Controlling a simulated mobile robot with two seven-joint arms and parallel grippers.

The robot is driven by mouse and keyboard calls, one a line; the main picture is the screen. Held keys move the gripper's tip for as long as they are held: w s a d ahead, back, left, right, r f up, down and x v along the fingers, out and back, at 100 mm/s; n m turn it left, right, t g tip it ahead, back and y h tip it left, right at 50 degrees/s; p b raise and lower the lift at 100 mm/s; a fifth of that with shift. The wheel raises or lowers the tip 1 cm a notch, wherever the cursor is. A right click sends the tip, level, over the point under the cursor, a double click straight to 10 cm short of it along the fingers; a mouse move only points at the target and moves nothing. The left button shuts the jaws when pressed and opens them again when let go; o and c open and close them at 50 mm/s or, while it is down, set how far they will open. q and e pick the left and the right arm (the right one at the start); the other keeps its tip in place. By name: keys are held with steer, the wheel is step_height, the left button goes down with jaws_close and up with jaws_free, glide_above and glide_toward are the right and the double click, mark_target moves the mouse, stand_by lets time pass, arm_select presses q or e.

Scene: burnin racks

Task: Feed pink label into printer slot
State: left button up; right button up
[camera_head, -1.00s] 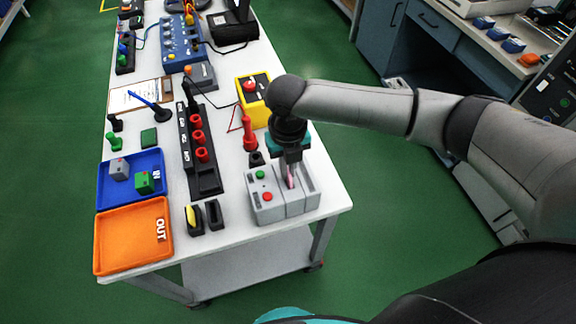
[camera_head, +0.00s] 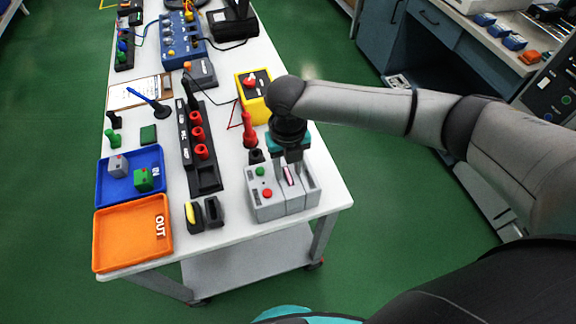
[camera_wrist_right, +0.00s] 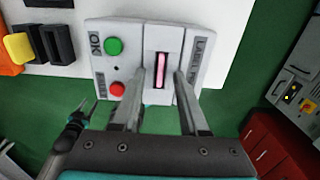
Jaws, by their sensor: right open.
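The label printer (camera_head: 265,211) is a grey box at the near right corner of the table, with a green and a red button. It also shows in the right wrist view (camera_wrist_right: 127,63). The pink label (camera_wrist_right: 161,70) stands in the dark slot on the printer's top; in the head view it (camera_head: 289,176) shows just below my gripper. How deep it sits I cannot tell. My right gripper (camera_head: 291,172) is right above the printer, and in the wrist view its two fingers (camera_wrist_right: 160,75) are apart, one on each side of the label, with gaps.
Left of the printer are two small black holders, one with a yellow piece (camera_head: 192,215). An orange OUT tray (camera_head: 120,243) and a blue IN tray (camera_head: 110,193) lie at the left. A red-handled tool (camera_head: 249,132) and a yellow box (camera_head: 255,105) stand behind the printer.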

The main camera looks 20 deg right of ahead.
step_height(320, 180, up, 15)
steer(key=p, duration=0.1)
steer(key=shift+r, duration=0.15)
stand_by(0.3)
stand_by(0.4)
